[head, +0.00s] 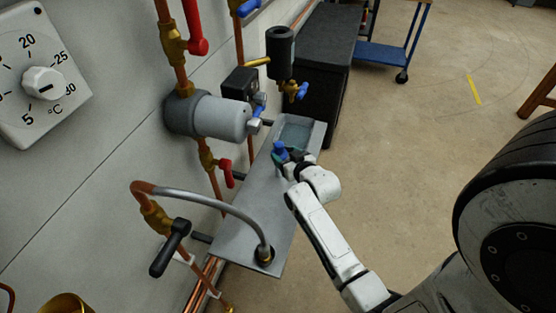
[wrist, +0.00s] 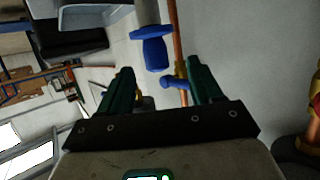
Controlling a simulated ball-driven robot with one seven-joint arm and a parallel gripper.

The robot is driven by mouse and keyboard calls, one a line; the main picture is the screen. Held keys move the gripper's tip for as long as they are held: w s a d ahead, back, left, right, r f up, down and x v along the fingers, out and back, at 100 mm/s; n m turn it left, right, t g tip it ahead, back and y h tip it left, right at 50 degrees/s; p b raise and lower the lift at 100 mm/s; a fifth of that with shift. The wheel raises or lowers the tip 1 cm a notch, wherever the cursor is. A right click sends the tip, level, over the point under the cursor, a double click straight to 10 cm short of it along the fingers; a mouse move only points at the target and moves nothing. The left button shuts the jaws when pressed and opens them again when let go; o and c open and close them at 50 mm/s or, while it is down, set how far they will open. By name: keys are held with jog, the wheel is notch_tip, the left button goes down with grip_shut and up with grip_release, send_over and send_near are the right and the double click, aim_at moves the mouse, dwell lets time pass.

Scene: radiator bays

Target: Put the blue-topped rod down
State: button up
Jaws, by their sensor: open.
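The blue-topped rod (head: 280,149) shows in the head view only as a small blue top beside my gripper (head: 291,158), over the far part of the grey shelf (head: 255,212). In the wrist view a blue spool-shaped piece (wrist: 153,50), which looks like the rod's top, lies ahead of and between the tips of my gripper (wrist: 160,78). The two green fingers stand apart, and neither visibly touches it. The lower part of the rod is hidden, so I cannot tell what it stands on.
A shallow grey tray (head: 303,133) is at the shelf's far end. A curved hose (head: 225,200) rises over the near end. A grey cylinder (head: 215,117), copper pipes and red levers line the wall at left. A black cabinet (head: 325,75) stands beyond; the floor at right is open.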

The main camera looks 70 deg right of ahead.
aim_at(282, 149)
jog(key=shift+s+d+x, duration=0.1)
jog(key=shift+d+x, duration=0.05)
jog(key=shift+x, duration=1.45)
jog(key=shift+s+d+x, duration=0.1)
jog(key=shift+s+x, duration=0.05)
jog(key=shift+x, duration=1.45)
jog(key=shift+c, duration=0.2)
grip_shut()
